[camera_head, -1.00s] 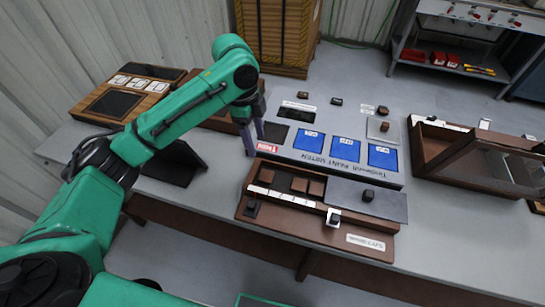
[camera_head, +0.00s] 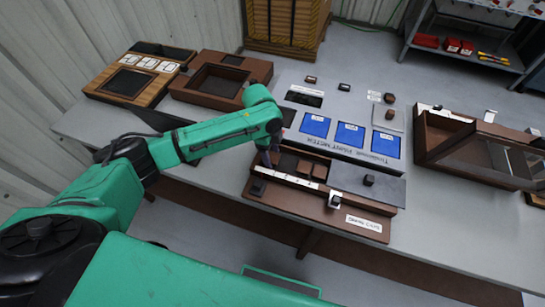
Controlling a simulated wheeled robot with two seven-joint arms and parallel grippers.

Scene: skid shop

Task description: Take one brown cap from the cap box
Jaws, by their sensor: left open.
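The cap box (camera_head: 322,213) is a long brown wooden box at the table's front edge, with a white label on its front board. Its left part is open and shows square brown caps (camera_head: 304,167) in a row behind a white strip. A grey lid (camera_head: 385,187) with a black knob covers its right part. My left gripper (camera_head: 269,160) is open and points down at the box's left end, beside the leftmost caps. My arm hides part of the box's left back corner. I cannot tell whether the fingers touch a cap. My right gripper is out of view.
Behind the box stands a grey panel (camera_head: 294,78) with blue pads (camera_head: 350,135) and small black knobs. A brown tray (camera_head: 235,68) and a wooden frame (camera_head: 103,90) lie at left. A brown case with a clear lid (camera_head: 437,150) stands at right.

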